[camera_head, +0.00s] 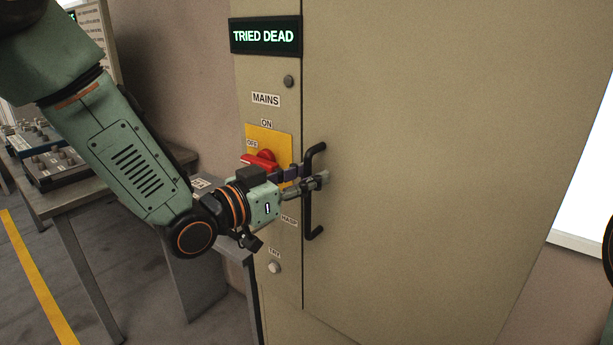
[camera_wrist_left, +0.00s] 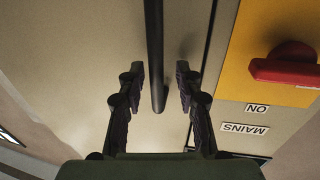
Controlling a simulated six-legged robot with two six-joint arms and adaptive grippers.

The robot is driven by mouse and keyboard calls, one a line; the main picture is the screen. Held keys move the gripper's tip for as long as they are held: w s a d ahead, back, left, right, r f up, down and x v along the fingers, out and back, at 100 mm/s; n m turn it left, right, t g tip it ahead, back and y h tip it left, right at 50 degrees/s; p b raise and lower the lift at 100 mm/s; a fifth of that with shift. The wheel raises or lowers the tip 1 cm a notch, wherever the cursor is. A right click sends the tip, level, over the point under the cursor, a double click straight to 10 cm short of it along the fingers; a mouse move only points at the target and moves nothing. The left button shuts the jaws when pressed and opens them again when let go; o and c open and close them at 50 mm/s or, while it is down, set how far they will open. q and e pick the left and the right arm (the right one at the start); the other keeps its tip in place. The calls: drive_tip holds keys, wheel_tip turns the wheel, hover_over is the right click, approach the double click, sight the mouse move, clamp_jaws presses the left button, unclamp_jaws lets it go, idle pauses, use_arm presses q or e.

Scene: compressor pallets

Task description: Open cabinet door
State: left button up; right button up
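The beige cabinet door (camera_head: 430,150) looks shut, its left edge flush along the seam with the control panel. A black vertical bar handle (camera_head: 308,222) is on the door near that edge. My left gripper (camera_head: 322,178) is at the upper part of the handle. In the left wrist view, the handle bar (camera_wrist_left: 155,50) runs between the two fingers of my left gripper (camera_wrist_left: 160,85), with gaps on both sides. The fingers are open and not closed on the bar. My right gripper is not in view.
Left of the door, a red rotary switch (camera_head: 260,160) sits on a yellow plate (camera_head: 283,145), close to my left gripper. A lit "TRIED DEAD" sign (camera_head: 265,36) is above. A grey table (camera_head: 75,200) with equipment stands at left. A yellow line (camera_head: 35,275) marks the floor.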

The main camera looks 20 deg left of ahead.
use_arm(q)
drive_tip(key=shift+s+d+r, duration=0.1)
drive_tip(key=shift+d, duration=0.25)
drive_tip(key=shift+a, duration=0.35)
drive_tip(key=c, duration=0.4)
drive_tip(key=shift+d, duration=0.2)
clamp_jaws()
